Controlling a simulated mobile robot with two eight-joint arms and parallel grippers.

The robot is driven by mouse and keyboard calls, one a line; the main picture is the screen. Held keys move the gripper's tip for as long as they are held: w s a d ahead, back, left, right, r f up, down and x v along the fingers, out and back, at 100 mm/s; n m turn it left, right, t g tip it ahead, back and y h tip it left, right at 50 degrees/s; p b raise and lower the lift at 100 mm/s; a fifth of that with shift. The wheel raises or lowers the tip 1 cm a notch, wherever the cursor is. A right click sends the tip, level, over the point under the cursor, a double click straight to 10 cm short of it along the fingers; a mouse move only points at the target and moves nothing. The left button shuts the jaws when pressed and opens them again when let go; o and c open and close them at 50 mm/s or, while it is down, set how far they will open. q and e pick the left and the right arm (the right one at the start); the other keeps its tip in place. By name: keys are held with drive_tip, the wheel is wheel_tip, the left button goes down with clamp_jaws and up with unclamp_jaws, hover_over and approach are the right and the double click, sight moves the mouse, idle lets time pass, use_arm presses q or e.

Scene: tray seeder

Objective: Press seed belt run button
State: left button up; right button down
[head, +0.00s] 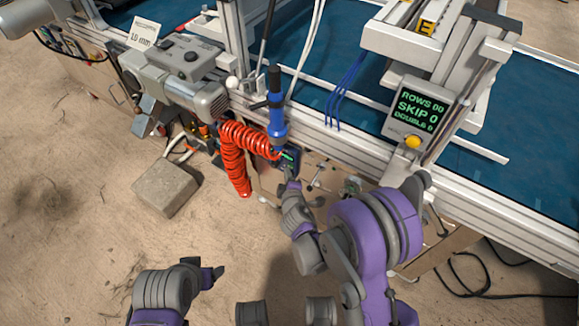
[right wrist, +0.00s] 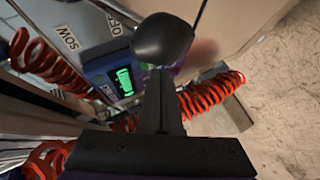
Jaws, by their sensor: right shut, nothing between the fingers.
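A small blue control box (head: 288,158) with a lit green display hangs on the machine's side. It also shows in the right wrist view (right wrist: 124,80), left of my fingers. I cannot make out a run button on it; the fingers and a dark rounded knob (right wrist: 163,40) hide part of that area. My right gripper (head: 290,180) is shut and empty, just below the box in the head view. I cannot tell whether it touches the box or knob. My left gripper (head: 218,272) hangs low at the lower left, apart from the machine.
A coiled red hose (head: 235,150) hangs close left of the box. A blue-handled tool (head: 276,110) stands above it. A display with a yellow button (head: 412,142) is at the right. A concrete block (head: 165,187) lies on the sandy floor. SOW and OFF labels (right wrist: 69,38) show.

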drive_tip(key=shift+w+d, duration=0.1)
drive_tip(key=shift+w, duration=0.1)
idle(0.4)
drive_tip(key=shift+s+a, duration=0.25)
drive_tip(key=shift+s, duration=0.15)
idle(0.3)
drive_tip(key=s+a, duration=0.2)
drive_tip(key=s, duration=0.1)
drive_tip(key=s+a, duration=0.1)
drive_tip(key=shift+s+a+p, duration=0.25)
drive_tip(key=shift+s+p, duration=0.1)
drive_tip(key=shift+s, duration=0.05)
drive_tip(key=shift+s, duration=0.1)
idle(0.7)
